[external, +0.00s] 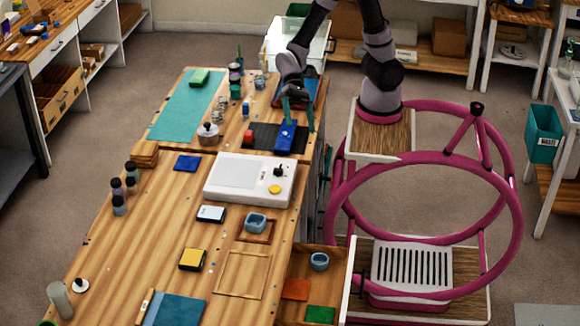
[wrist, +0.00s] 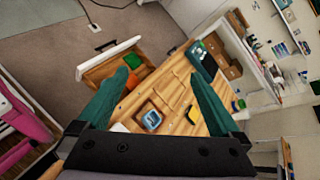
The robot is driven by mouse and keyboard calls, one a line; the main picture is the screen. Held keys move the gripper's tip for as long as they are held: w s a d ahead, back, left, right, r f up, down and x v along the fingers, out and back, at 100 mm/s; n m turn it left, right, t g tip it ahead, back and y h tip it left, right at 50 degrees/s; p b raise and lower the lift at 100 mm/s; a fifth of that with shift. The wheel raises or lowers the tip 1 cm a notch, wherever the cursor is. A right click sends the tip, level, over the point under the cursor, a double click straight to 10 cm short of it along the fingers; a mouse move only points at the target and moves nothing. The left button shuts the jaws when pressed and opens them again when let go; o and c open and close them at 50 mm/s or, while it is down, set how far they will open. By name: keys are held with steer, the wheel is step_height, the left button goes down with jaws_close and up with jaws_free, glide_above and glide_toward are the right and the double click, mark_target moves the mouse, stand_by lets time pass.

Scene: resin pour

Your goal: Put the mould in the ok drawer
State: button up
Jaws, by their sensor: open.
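A light blue, hollow, cup-like mould (external: 255,222) sits on the bench at a small brown wooden tray (external: 257,237). In the wrist view the mould (wrist: 151,119) shows below and between the fingers, well beyond their tips. A similar small round blue piece (external: 319,261) is in a pulled-out wooden drawer (external: 350,262) at the bench's right side. The drawer (wrist: 92,70) also shows at the left finger in the wrist view, which hides part of it. No drawer label is readable. My gripper (external: 298,112) has green fingers (wrist: 162,82), open and empty, above the bench's far part.
Orange (external: 296,289) and green (external: 320,314) flat pieces lie in the drawer. A white device (external: 250,178) stands between my gripper and the mould. A yellow-topped block (external: 193,259) and an empty wooden frame (external: 243,274) lie nearby. A blue tool (external: 286,136) is below my gripper.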

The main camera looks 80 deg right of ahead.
steer(key=d+r+n+t+h, duration=0.1)
steer(key=d+r+t+h, duration=0.2)
steer(key=d, duration=0.9)
steer(key=d+r+n+t+h, duration=0.1)
steer(key=d+r+t+h, duration=0.2)
steer(key=d, duration=0.9)
steer(key=d+r+n+t+h, duration=0.1)
steer(key=d+r+t+h, duration=0.3)
steer(key=d+r, duration=0.3)
steer(key=d, duration=0.5)
steer(key=shift+r+n+t, duration=0.15)
steer(key=shift+n+t, duration=0.15)
steer(key=shift+t, duration=0.1)
